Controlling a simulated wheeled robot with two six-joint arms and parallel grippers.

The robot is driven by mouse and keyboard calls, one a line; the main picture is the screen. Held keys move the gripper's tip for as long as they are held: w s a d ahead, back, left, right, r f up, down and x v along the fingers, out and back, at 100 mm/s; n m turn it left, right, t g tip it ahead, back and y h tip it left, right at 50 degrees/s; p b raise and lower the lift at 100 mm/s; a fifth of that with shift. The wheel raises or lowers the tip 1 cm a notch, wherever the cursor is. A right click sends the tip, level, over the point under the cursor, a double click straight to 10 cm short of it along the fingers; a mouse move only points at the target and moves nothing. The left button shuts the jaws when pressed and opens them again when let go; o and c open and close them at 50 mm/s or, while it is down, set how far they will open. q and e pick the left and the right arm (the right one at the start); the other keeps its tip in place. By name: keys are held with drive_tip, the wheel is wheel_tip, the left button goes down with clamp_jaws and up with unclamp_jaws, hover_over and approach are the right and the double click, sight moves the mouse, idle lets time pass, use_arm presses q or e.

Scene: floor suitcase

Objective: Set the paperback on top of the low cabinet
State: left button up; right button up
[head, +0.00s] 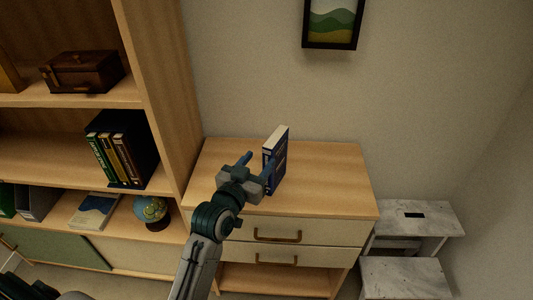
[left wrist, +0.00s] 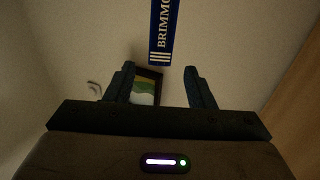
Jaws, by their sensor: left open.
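The paperback (head: 277,158), blue with pale page edges, stands upright on top of the low wooden cabinet (head: 325,175). Its blue spine with white lettering shows in the left wrist view (left wrist: 164,30), beyond the fingertips. My left gripper (head: 259,168) is open and empty, just in front of the book over the cabinet top. In the left wrist view the open fingers (left wrist: 159,72) have no book between them. The lower part of the book is partly hidden behind the gripper in the head view. My right gripper is not in view.
A tall bookshelf (head: 165,90) stands directly left of the cabinet, holding a wooden box (head: 82,72), several books and a globe (head: 151,212). A marble-topped step stool (head: 405,278) stands to the right. A framed picture (head: 333,22) hangs above. The cabinet top's right side is clear.

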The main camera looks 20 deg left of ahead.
use_arm(q)
drive_tip(key=shift+s+a, duration=0.15)
drive_tip(key=shift+s, duration=1.25)
